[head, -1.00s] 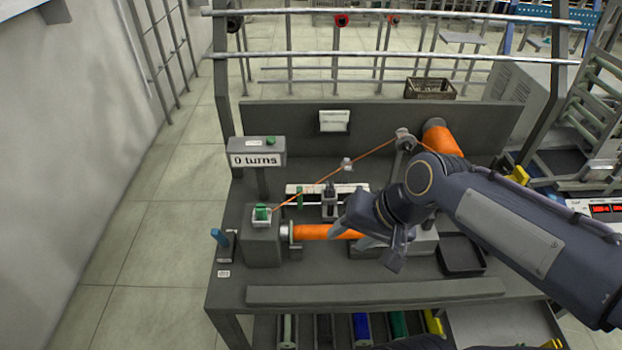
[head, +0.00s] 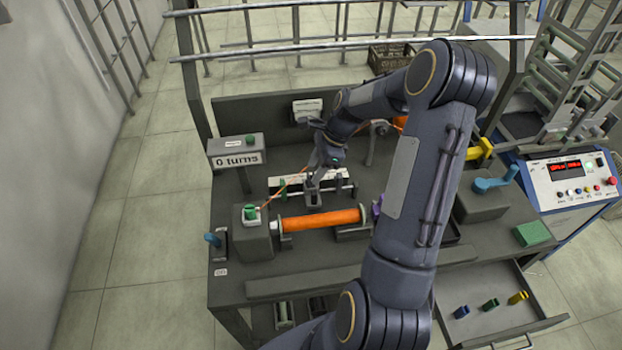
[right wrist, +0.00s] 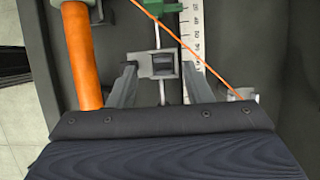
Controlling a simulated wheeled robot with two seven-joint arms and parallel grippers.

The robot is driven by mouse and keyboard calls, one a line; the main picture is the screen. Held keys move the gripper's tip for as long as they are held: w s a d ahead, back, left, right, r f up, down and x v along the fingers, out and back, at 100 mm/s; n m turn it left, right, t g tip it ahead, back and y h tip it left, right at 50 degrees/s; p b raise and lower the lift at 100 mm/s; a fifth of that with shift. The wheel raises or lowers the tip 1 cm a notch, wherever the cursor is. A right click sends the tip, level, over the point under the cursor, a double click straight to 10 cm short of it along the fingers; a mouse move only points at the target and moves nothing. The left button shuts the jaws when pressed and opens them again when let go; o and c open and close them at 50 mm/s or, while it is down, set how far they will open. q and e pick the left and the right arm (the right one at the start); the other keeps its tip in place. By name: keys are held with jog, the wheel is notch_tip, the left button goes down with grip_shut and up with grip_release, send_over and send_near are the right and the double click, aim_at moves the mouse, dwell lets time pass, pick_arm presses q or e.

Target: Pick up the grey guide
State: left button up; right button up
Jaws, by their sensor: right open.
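The grey guide (head: 313,197) is a small block with a dark top on a thin rod behind the orange bobbin (head: 320,220). It also shows in the right wrist view (right wrist: 158,64). My right gripper (head: 318,178) is above it, pointing down, with the arm reaching in from the lower right. In the right wrist view my open fingers (right wrist: 160,74) appear one on each side of the guide, with small gaps and no visible grip. The gripper partly hides the guide in the head view. My left gripper is out of view.
An orange thread (right wrist: 207,63) runs beside the right finger. A white scale (right wrist: 190,25) lies along the rod, and a green piece (right wrist: 158,5) sits farther along it. An open drawer (head: 540,310) is at lower right.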

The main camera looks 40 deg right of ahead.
aim_at(311, 174)
jog(key=x, duration=0.3)
jog(key=shift+w+f+p, duration=0.2)
jog(key=shift+p, duration=0.1)
grip_shut()
jog(key=shift+r, duration=0.1)
jog(key=shift+r+b, duration=0.4)
jog(key=shift+r, duration=0.2)
jog(key=s+a+r+b, duration=0.3)
jog(key=s+r, duration=0.8)
jog(key=s, duration=0.2)
jog(key=shift+s+r, duration=0.25)
jog(key=shift+s, duration=0.1)
